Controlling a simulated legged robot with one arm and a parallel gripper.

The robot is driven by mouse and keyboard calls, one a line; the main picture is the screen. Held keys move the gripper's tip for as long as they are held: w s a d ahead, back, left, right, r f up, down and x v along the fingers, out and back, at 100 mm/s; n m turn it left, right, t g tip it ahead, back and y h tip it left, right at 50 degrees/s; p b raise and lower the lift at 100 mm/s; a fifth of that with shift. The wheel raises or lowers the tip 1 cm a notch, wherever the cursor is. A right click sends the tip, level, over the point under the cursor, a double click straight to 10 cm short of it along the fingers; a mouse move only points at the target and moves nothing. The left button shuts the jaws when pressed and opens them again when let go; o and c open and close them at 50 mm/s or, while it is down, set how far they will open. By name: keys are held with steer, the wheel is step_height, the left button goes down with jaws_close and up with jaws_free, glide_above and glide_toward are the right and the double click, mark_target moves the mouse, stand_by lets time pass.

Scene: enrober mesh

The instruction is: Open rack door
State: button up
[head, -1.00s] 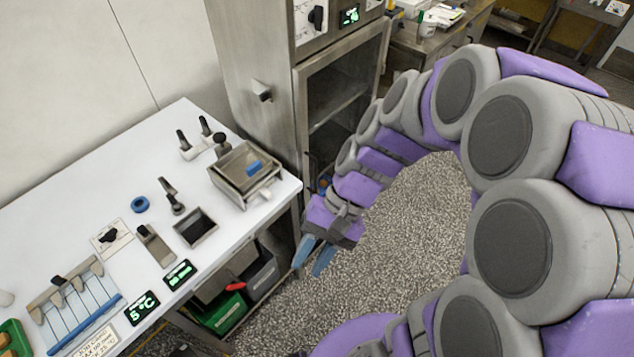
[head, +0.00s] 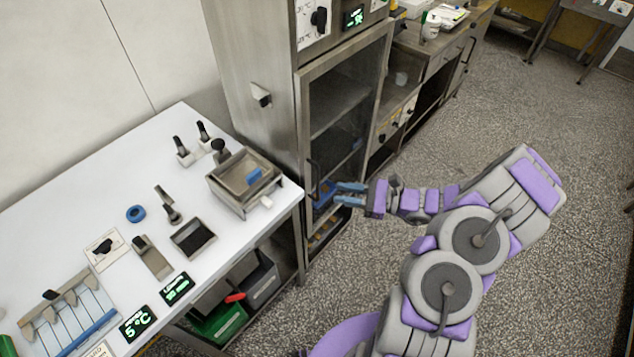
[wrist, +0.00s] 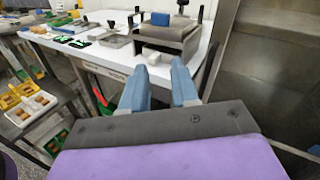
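The rack door (head: 345,100) is a steel-framed glass door on the tall steel cabinet, and it looks closed in the head view. Its dark vertical handle (head: 313,182) is on the door's left side, low down. My gripper (head: 333,190) is in front of the lower door, with its blue fingers pointing left toward the handle. In the wrist view the two fingers (wrist: 161,75) are apart with nothing between them. A dark bar, seemingly the handle (wrist: 209,68), stands just right of the right finger. I cannot tell whether they touch.
A white worktable (head: 110,190) with tools and a steel box (head: 243,180) stands left of the cabinet, its corner near the handle. Green and dark bins (head: 218,322) sit beneath it. A steel counter (head: 440,45) stands beyond the cabinet.

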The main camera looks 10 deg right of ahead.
steer(key=d+f+m+t+h, duration=0.3)
steer(key=d+f+m+t, duration=0.15)
steer(key=d+f, duration=0.35)
steer(key=m+b, duration=0.1)
steer(key=b, duration=0.3)
glide_above(318, 198)
steer(key=shift+w+f, duration=0.2)
steer(key=shift+w, duration=0.15)
steer(key=shift+c, duration=0.3)
jaws_close()
